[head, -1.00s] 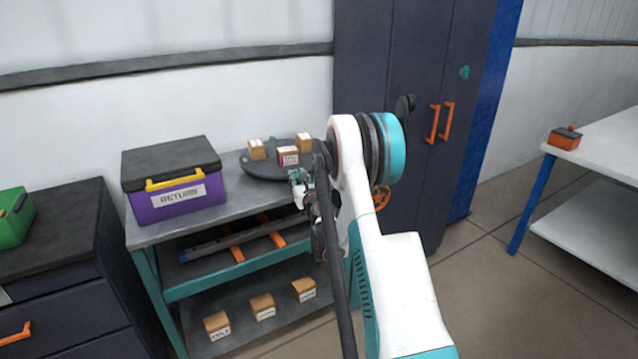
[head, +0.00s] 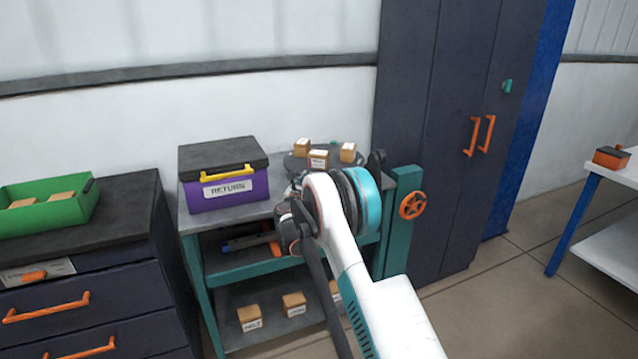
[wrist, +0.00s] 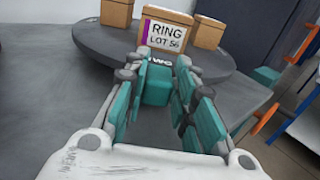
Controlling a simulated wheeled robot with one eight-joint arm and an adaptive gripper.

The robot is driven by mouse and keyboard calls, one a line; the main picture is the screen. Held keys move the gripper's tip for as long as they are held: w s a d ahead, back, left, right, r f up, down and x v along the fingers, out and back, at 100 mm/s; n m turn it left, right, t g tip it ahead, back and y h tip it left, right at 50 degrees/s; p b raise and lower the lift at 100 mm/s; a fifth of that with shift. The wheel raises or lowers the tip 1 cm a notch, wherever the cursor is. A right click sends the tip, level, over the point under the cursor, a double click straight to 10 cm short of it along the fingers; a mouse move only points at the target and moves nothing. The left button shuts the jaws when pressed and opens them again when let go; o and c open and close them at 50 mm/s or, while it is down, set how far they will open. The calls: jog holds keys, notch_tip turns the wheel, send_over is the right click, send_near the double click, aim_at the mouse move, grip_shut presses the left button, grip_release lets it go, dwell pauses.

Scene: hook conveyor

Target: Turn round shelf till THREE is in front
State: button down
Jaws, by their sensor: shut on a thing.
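The round shelf (wrist: 97,47) is a dark grey disc on the bench; in the head view (head: 296,161) it stands right of the purple box. A box labelled RING LOT 56 (wrist: 166,29) stands at its near side, with two more boxes (wrist: 117,12) (wrist: 207,32) at its sides. A teal tab (wrist: 156,90) sits at the near rim. White lettering on the rim above it is partly hidden; THREE cannot be read. My gripper (wrist: 157,72) is shut on the teal tab, a finger on each side. In the head view my arm mostly hides the gripper.
A purple RETURN box (head: 225,180) stands left of the round shelf. A teal post with an orange handwheel (head: 412,205) and a dark cabinet (head: 430,90) stand to the right. Small boxes (head: 249,318) lie on the lower shelf. A green bin (head: 45,213) is at far left.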

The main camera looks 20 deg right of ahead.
jog(key=shift+w+a+m+g+h, duration=0.7)
jog(key=shift+w+a+g+h, duration=0.1)
jog(key=shift+w+a, duration=0.2)
jog(key=c, duration=1.3)
grip_release()
jog(key=v, duration=1.2)
